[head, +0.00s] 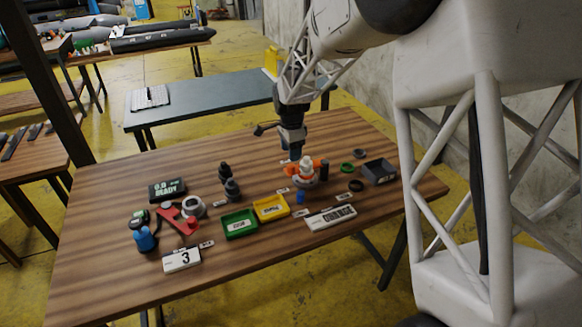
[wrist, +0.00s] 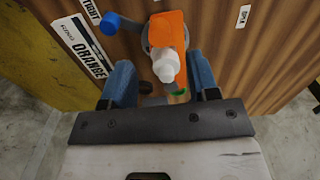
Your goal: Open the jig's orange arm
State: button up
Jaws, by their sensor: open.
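The jig (head: 303,181) stands on the wooden table, right of the middle in the head view. In the wrist view the orange arm (wrist: 168,27) points away from me, and the white part (wrist: 166,66) shows between my fingers. My gripper (head: 295,154) is open, with its blue fingers on either side of the white part. It is above or just behind the jig; I cannot tell whether a finger touches it.
A yellow tray (head: 271,208), a green tray (head: 239,224) and the "ORANGE" sign (head: 330,216) are nearby. Dark and green rings and a grey box (head: 379,172) lie to the right.

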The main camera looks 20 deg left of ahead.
aim_at(291, 166)
jog(key=shift+f, duration=3.45)
grip_shut()
